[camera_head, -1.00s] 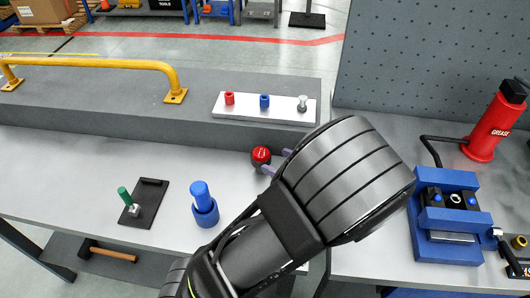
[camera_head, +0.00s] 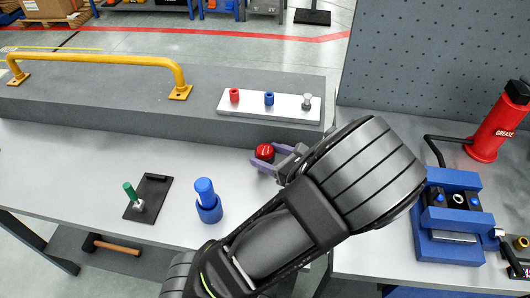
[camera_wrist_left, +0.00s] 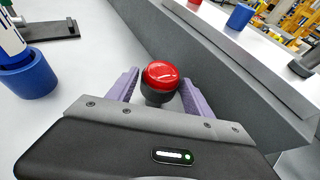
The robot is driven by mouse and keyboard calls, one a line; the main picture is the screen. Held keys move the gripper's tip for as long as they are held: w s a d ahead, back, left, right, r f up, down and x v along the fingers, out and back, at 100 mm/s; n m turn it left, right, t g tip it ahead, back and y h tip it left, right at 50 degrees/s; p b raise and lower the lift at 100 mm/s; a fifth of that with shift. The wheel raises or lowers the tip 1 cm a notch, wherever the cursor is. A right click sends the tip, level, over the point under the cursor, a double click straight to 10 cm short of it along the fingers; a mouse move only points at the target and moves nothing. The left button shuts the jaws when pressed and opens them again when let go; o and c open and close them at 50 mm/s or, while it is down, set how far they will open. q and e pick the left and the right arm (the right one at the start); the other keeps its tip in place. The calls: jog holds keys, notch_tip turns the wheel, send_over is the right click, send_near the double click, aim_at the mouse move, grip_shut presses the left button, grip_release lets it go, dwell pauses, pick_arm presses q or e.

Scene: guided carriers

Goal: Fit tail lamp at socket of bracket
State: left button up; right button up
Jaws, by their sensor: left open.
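The tail lamp, a red dome on a dark round base (camera_head: 265,152), stands upright on the grey table just before the raised ledge. My left gripper (camera_head: 267,157) is open, its purple fingers on either side of the lamp. In the left wrist view the lamp (camera_wrist_left: 160,78) sits between the fingertips, with no clear grip on it. I cannot tell for sure which thing is the bracket. A white plate (camera_head: 240,107) on the ledge carries a red, a blue and a metal piece. My right gripper is not in view.
A blue cup (camera_head: 209,213) with a blue-topped thing and a dark plate (camera_head: 157,188) with a green-handled piece stand to the left. A yellow rail (camera_head: 100,56) is on the ledge. A blue vise (camera_head: 446,248) and red grease bottle (camera_head: 497,130) stand right.

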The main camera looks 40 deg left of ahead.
aim_at(264, 147)
pick_arm(q)
jog(key=shift+x, duration=1.05)
jog(key=shift+c, duration=0.6)
jog(key=c, duration=1.2)
jog(key=shift+o, duration=0.2)
jog(key=shift+r+p, duration=0.55)
jog(key=shift+r, duration=4.5)
